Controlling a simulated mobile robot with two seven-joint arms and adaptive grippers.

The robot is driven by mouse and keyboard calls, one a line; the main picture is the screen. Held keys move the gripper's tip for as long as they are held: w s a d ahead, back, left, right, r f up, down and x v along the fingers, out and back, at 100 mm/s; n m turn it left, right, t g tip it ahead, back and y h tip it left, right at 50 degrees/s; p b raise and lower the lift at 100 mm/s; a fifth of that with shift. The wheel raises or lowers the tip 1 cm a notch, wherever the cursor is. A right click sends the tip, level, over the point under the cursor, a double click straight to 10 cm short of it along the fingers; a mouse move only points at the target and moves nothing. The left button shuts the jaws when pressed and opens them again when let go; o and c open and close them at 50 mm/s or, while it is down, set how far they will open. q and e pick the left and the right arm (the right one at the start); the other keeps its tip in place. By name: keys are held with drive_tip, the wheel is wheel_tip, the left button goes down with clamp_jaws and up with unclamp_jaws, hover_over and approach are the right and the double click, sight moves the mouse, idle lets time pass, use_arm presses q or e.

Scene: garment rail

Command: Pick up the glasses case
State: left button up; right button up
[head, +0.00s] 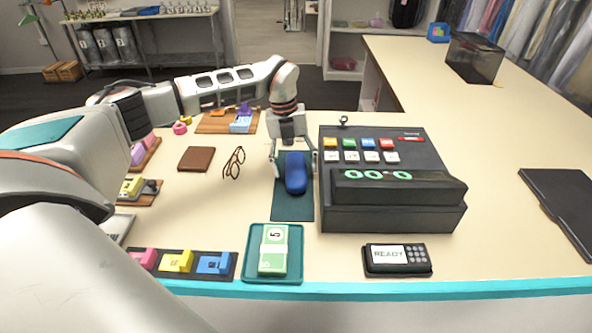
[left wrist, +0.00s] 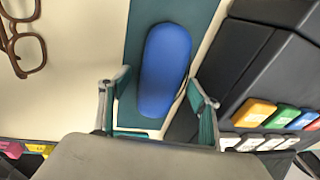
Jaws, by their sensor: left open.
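The blue glasses case (head: 296,174) lies lengthwise on a dark teal mat (head: 292,206) on the counter, just left of the cash register. It also shows in the left wrist view (left wrist: 165,70) as a rounded oblong. My left gripper (head: 292,166) is open above the far part of the case, with one finger on each side of it. In the left wrist view the open fingers (left wrist: 158,95) flank the near end of the case. I cannot tell whether they touch it. My right gripper is not in view.
The black register (head: 393,218) stands close on the right. Brown glasses (head: 234,163) and a brown wallet (head: 196,159) lie to the left. A teal tray (head: 256,279) with banknotes and a card reader (head: 397,259) are in front. The counter at right is mostly clear.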

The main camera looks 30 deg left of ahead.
use_arm(q)
drive_tip(key=c, duration=1.2)
drive_tip(key=shift+c, duration=0.2)
